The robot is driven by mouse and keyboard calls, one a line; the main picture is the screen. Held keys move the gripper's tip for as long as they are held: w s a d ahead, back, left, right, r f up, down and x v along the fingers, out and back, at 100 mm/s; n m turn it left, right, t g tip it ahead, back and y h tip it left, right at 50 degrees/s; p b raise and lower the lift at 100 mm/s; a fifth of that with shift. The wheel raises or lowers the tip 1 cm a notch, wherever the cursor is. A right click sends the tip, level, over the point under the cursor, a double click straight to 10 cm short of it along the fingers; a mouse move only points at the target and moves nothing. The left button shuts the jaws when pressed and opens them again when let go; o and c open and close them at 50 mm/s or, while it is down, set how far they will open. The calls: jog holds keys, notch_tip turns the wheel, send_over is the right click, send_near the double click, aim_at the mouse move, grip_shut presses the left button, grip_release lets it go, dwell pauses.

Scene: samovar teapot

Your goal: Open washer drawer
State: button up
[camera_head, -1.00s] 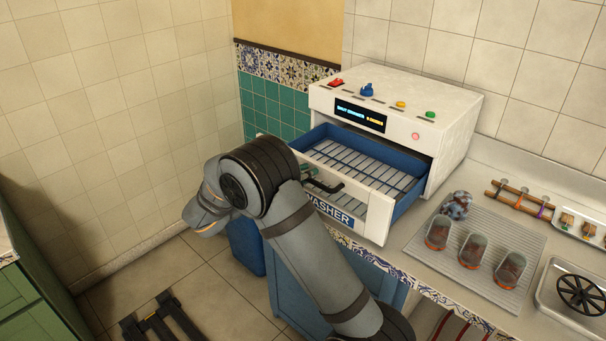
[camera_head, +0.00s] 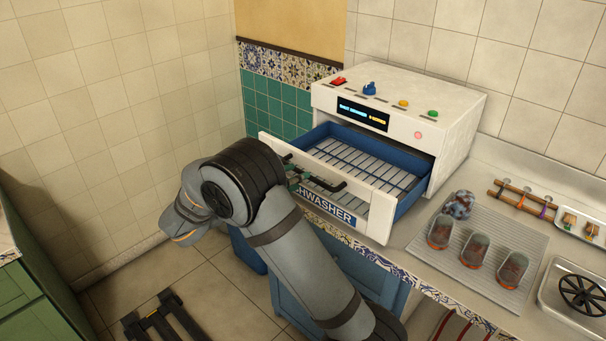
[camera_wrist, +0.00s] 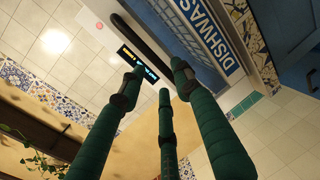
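The white dishwasher (camera_head: 455,125) stands on the counter with its blue-lined drawer (camera_head: 409,203) pulled out, showing a wire rack inside. The drawer's white front carries a blue label and a dark bar handle (camera_head: 322,187). In the wrist view the handle (camera_wrist: 139,38) runs close to the fingertips, beside the label (camera_wrist: 212,35). My gripper (camera_wrist: 160,78) has teal fingers spread apart, with nothing clearly clamped between them. In the head view my arm hides most of the gripper; green finger parts (camera_head: 293,172) show near the handle's left end.
A ribbed mat (camera_head: 512,237) with several cups lies on the counter at right. A metal tray (camera_head: 550,297) holds a black wheel-like part. Tiled walls stand at left and behind.

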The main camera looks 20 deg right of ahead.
jog(key=v, duration=0.6)
jog(key=shift+s+a, duration=0.2)
jog(key=shift+a, duration=0.1)
jog(key=x, duration=1.2)
jog(key=shift+r, duration=0.1)
jog(key=shift+w+d, duration=0.1)
jog(key=shift+d, duration=0.1)
